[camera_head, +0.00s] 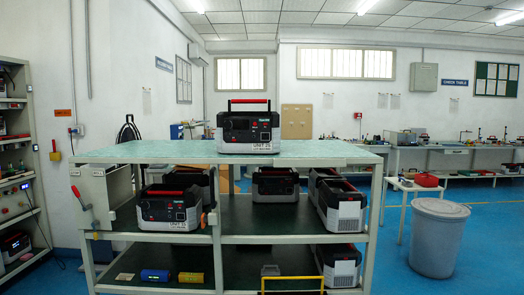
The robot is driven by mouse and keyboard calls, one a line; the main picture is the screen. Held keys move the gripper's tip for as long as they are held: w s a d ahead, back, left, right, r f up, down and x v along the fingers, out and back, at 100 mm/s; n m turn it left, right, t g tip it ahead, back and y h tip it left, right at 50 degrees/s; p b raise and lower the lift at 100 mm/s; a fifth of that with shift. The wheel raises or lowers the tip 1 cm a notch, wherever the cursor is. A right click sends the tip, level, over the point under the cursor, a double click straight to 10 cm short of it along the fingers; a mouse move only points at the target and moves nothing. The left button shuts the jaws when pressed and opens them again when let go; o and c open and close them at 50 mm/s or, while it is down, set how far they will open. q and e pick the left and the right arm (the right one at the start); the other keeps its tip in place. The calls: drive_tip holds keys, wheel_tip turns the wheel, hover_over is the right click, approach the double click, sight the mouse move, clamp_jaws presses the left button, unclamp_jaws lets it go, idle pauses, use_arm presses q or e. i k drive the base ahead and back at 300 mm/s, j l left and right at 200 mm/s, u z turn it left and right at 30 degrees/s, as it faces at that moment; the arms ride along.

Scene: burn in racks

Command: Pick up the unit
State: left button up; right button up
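A black and white unit with a red top handle (248,130) stands upright on the green top surface of the rack (110,152). Its front has dark panels and a label beginning "UNIT"; the number is too small to read surely. A similar unit (168,211) stands on the middle shelf at the left, below the top one. Several more units stand on the middle shelf behind and to the right, such as one at the shelf's right end (342,208). Neither of my grippers is in view.
A grey bin (438,238) stands right of the rack. Shelving (38,165) stands far left. Most of the rack top is clear.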

sight(237, 133)
drive_tip(key=i+j+z, duration=0.1)
drive_tip(key=i+z, duration=0.15)
drive_tip(key=i, duration=0.25)
drive_tip(key=i+j+z, duration=0.3)
drive_tip(key=i, duration=0.2)
drive_tip(key=i+j+z, duration=0.25)
drive_tip(key=i, duration=0.25)
